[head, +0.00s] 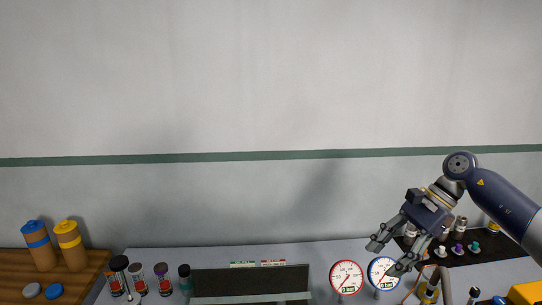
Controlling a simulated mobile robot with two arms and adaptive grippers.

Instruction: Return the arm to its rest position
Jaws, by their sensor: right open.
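My right arm (495,192) comes in from the right edge, raised over the right part of the table. Its gripper (384,260) points down and left, open, with nothing between the fingers. The fingertips show in front of the back table edge, next to two round gauges; whether they touch anything is hard to tell. My left gripper is not in view.
A grey table (335,253) runs along the wall. A dark tray (250,281) lies mid-table. Capped cylinders (165,279) stand left of it. Two tan containers (70,243) stand on a wooden board (13,262) far left. A black mat (480,248) with small parts lies behind the gripper.

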